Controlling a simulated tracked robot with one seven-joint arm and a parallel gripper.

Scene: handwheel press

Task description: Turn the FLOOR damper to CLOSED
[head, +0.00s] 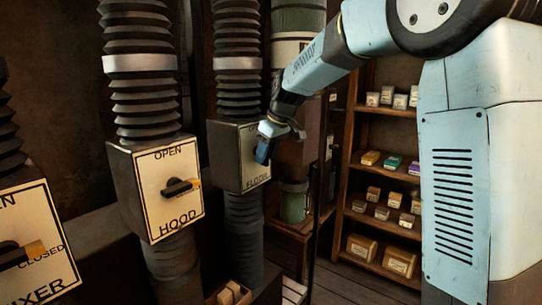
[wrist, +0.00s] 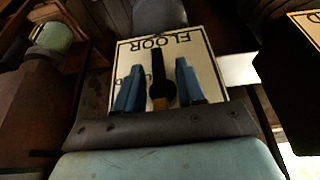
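In the wrist view the FLOOR plate (wrist: 203,52) appears upside down. Its dark handle (wrist: 158,68) has an orange tip (wrist: 160,103) pointing away from the word FLOOR, towards the plate's OPEN edge. My gripper (wrist: 158,80) is open, with one blue finger on each side of the handle and a visible gap on both sides. Whether the fingers reach its full depth cannot be told.
The HOOD damper (head: 168,192) stands left of FLOOR, its handle pointing right. The MIXER damper (head: 32,250) is at the far left, its handle pointing right at CLOSED. Shelves (head: 385,170) with small boxes stand to the right. A green canister (head: 294,203) is behind my gripper.

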